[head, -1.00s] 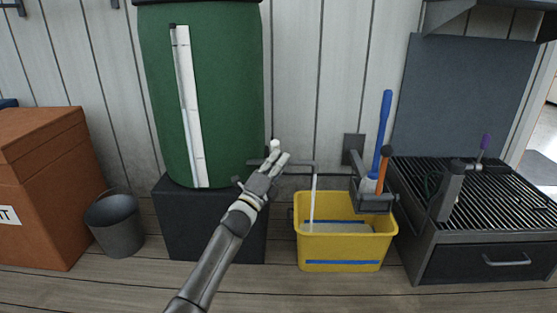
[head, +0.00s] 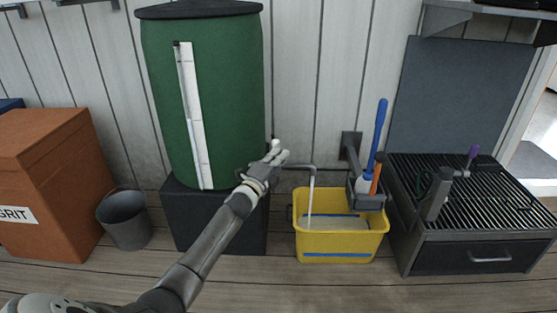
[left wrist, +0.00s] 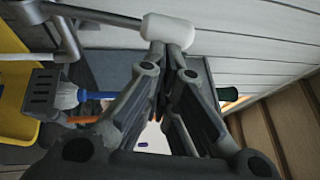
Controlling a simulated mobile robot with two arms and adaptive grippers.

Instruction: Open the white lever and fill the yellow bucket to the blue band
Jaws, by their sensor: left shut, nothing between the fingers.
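The white lever (head: 275,146) is at the tap low on the green barrel's right side; it also shows in the left wrist view (left wrist: 168,30). My left gripper (head: 279,156) is shut and empty, its fingertips right at the lever; whether they touch I cannot tell. The fingers hide part of the tap. The grey spout (head: 300,166) runs right, and a pale stream (head: 310,195) falls from it into the yellow bucket (head: 338,243). Grey water stands in the bucket, its surface close below the blue band (head: 335,215) on the inside back wall. My right gripper is not in view.
The green barrel (head: 230,100) stands on a dark block. A wall holder (head: 368,200) with a blue-handled brush (head: 379,135) overhangs the bucket's right side. A grill bench (head: 470,235) stands right; a grey pail (head: 125,220) and orange grit box (head: 45,200) stand left.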

